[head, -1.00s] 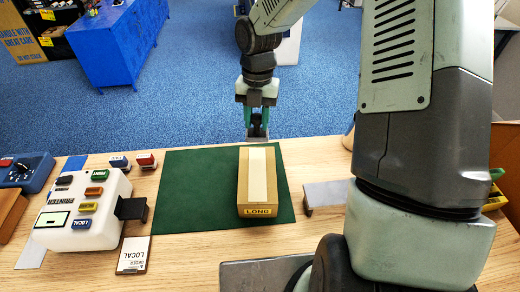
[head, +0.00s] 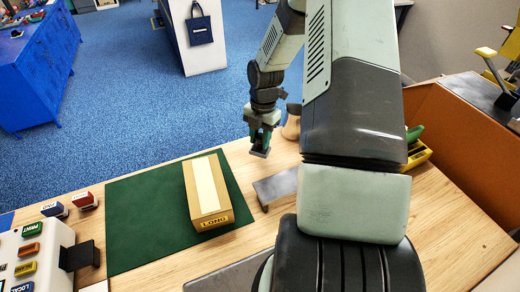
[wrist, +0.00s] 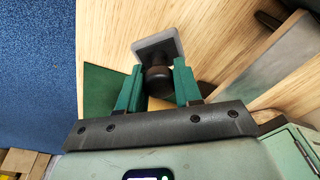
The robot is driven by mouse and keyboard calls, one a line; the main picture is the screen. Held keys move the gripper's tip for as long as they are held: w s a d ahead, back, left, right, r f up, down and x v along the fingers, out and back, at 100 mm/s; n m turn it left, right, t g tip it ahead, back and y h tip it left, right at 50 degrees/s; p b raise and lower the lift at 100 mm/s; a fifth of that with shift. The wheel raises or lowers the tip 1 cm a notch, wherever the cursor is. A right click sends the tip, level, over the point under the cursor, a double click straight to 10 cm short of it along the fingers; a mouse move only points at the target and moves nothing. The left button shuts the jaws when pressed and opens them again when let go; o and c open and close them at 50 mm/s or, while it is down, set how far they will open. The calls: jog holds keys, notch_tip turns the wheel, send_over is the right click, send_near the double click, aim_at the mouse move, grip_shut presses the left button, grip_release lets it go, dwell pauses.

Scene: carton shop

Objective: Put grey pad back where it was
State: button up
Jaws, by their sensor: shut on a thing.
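My gripper (head: 262,143) is shut on the grey pad (wrist: 160,43), a square grey block with a round black knob. In the wrist view the green fingers (wrist: 158,85) close on the knob, and the grey block lies beyond their tips. In the head view the pad (head: 259,152) hangs under the fingers, small and partly hidden. It is in the air near the table's far edge, right of the green mat and behind a low grey stand (head: 277,186). Where the pad stood before is not shown.
A long carton (head: 207,190) labelled LONG lies on the green mat (head: 140,222). Blue (head: 54,209) and red (head: 85,200) stamps and a white printer (head: 50,242) are at the left. A tan rounded object (head: 292,126) stands just behind my gripper. Bare wood surrounds the stand.

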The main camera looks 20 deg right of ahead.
aim_at(260, 146)
jog(key=shift+f, duration=2.2)
jog(key=shift+f, duration=0.15)
jog(key=o, duration=0.9)
jog(key=shift+o, duration=0.2)
jog(key=r, duration=0.8)
jog(key=d+r, duration=0.1)
jog(key=r, duration=0.3)
jog(key=shift+w+d+r, duration=0.1)
jog(key=shift+w+r, duration=0.05)
jog(key=shift+w, duration=0.25)
jog(key=shift+o, duration=0.3)
